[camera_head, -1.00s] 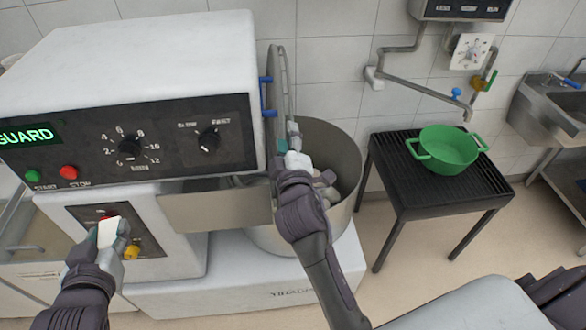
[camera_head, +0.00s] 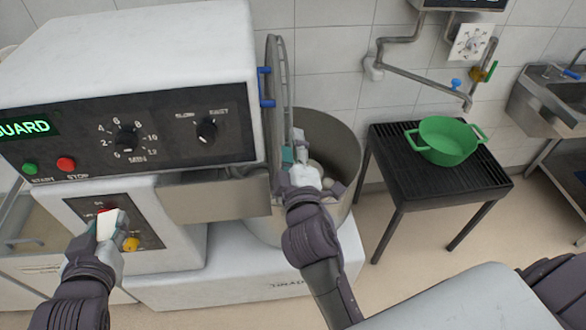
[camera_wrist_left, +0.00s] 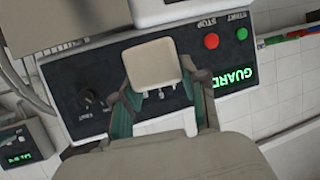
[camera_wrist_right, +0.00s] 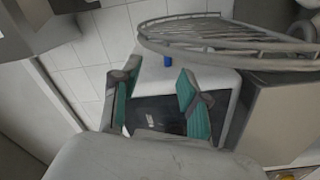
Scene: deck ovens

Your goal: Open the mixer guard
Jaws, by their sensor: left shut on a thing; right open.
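The mixer guard (camera_head: 278,90) is a grey wire frame, seen nearly edge-on and upright beside the mixer head (camera_head: 135,60). Its curved bars also show in the right wrist view (camera_wrist_right: 185,38). My right gripper (camera_head: 295,150) is beside the guard's lower part, in front of the bowl (camera_head: 343,165). In the right wrist view, its teal fingers (camera_wrist_right: 155,95) are apart with nothing between them. I cannot tell whether one touches the guard. My left gripper (camera_head: 108,225) is shut on a small pale block (camera_wrist_left: 153,63), near the mixer's lower panel.
The mixer display (camera_head: 25,128) reads GUARD in green. Green and red buttons and two dials are on the front panel. Blue hinge parts (camera_head: 266,87) are at the head's right side. A green pot (camera_head: 447,140) stands on a black slatted table (camera_head: 400,170) to the right.

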